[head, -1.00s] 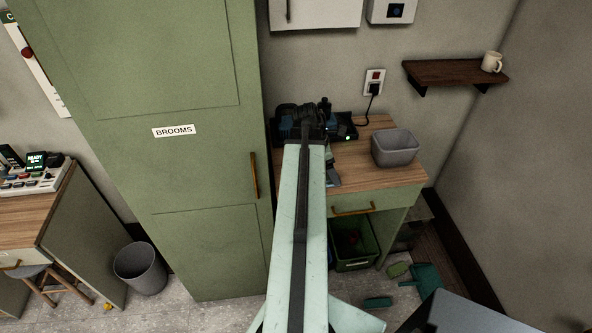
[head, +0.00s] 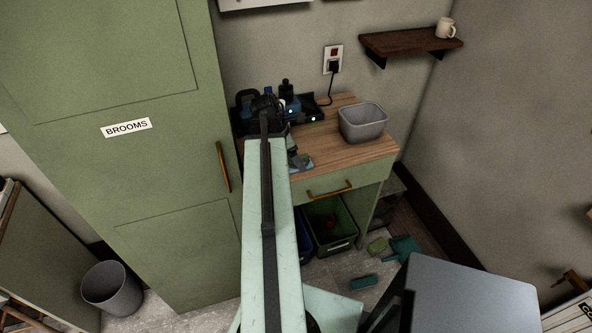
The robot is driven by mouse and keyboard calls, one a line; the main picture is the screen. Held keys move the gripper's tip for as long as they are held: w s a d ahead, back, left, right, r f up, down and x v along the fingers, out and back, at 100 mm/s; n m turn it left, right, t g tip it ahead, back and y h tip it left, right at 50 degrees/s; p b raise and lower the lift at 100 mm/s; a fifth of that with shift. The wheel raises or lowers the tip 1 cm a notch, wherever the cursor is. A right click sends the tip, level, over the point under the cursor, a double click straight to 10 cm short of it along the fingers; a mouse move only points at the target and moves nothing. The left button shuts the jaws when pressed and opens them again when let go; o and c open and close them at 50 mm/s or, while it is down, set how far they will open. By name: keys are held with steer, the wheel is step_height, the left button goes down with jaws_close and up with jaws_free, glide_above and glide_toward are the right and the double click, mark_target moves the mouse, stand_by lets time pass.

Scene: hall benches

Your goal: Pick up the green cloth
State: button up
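A small olive-green piece (head: 377,246), which may be the green cloth, lies on the floor beside a teal dustpan (head: 406,250). It is too small to be sure. A small grey-green item (head: 300,160) lies on the wooden bench top (head: 352,157), partly hidden by my arm. My gripper (head: 266,105) is at the far end of my pale green arm, over the bench's left part, in front of dark tools. It is away from the floor piece. Its fingers blend into the dark things behind, so I cannot tell if they are open.
A grey bin (head: 363,122) stands on the bench's right side. A dark charger tray (head: 311,108) stands at the back by a socket. A green crate (head: 331,226) and a blue one sit below. A teal brush (head: 364,282) lies on the floor. The tall brooms cabinet (head: 160,170) stands left.

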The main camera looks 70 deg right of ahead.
steer(key=shift+b+x, duration=0.3)
steer(key=shift+x, duration=0.7)
steer(key=shift+r, duration=0.2)
steer(key=shift+c, duration=0.6)
steer(key=c, duration=1.4)
step_height(320, 180, up, 10)
steer(key=p, duration=1)
steer(key=shift+r+p, duration=0.15)
steer(key=shift+p, duration=0.2)
steer(key=shift+c, duration=0.3)
steer(key=o, duration=0.9)
steer(key=c, duration=0.6)
